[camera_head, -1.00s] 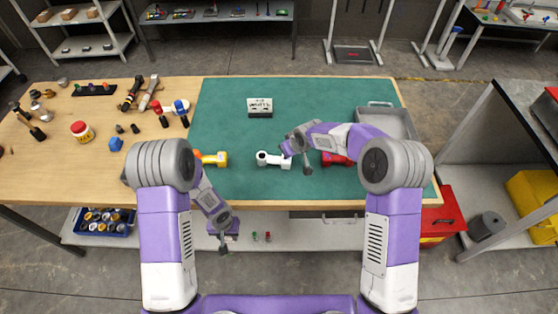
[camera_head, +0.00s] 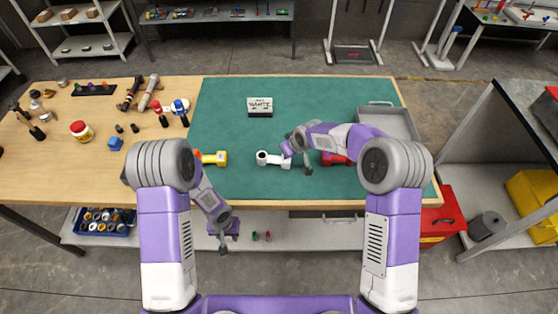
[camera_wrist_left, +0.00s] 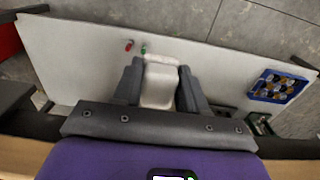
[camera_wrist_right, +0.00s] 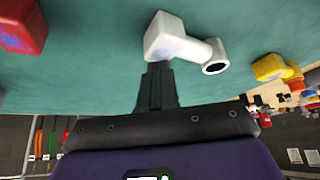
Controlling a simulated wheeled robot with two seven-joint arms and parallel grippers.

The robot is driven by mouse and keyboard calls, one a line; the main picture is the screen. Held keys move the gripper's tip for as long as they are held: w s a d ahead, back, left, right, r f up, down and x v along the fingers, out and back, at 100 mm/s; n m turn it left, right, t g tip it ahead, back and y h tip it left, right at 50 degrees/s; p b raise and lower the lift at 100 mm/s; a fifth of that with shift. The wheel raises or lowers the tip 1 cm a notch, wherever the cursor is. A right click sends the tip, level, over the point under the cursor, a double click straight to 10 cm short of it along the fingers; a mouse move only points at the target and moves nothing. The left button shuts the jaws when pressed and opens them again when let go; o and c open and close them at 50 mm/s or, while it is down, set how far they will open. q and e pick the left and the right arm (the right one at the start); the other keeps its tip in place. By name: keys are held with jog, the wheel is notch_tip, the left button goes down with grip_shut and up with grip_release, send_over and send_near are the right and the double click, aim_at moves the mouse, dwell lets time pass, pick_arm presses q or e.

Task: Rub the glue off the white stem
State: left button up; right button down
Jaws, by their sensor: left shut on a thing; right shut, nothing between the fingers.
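The white stem (camera_head: 272,160) lies on the green mat near its front edge. In the right wrist view the white stem (camera_wrist_right: 172,40) has a square block at one end and a round open collar at the other. A blue smear (camera_wrist_right: 163,53) of glue shows on the block's near side. My right gripper (camera_wrist_right: 158,68) is shut and empty, its tips close to the block; I cannot tell if they touch. My left gripper (camera_head: 222,249) is low in front of the table, shut on a pale grey-white piece (camera_wrist_left: 159,84).
A yellow stem (camera_head: 215,158) lies left of the white one and a red stem (camera_head: 335,159) right of it, partly behind my right arm. A grey tray (camera_head: 388,120) is at the right. Tools and jars crowd the wooden left side.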

pick_arm(q)
jog(key=shift+f, duration=0.2)
pick_arm(e)
jog(key=shift+f, duration=0.25)
